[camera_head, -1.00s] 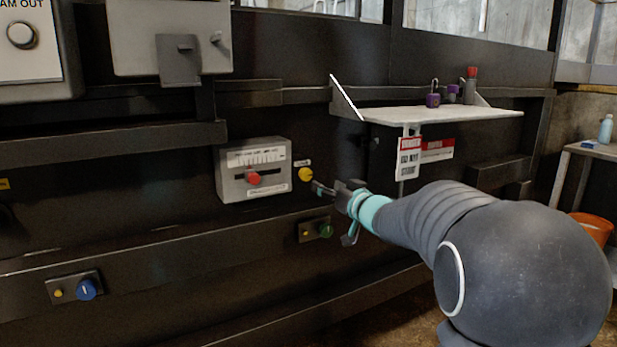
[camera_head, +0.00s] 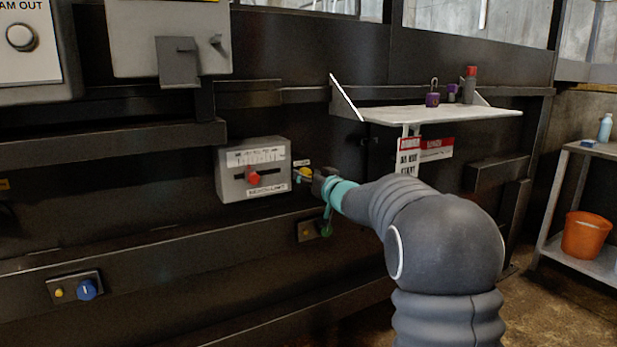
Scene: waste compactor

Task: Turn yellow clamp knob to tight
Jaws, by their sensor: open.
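The yellow clamp knob (camera_head: 303,173) sits on the dark machine wall, just right of a grey box with a red slider. It is now partly hidden by my gripper. My gripper (camera_head: 308,178) is at the knob, coming in from the right, with its jaws open. A finger shows over or beside the knob; I cannot tell whether it touches. A small label (camera_head: 301,162) is above the knob.
The grey slider box (camera_head: 230,178) is close left of my gripper. A green knob plate (camera_head: 305,231) is just below. A white shelf (camera_head: 440,113) with padlocks juts out above right. A blue knob (camera_head: 87,289) is lower left.

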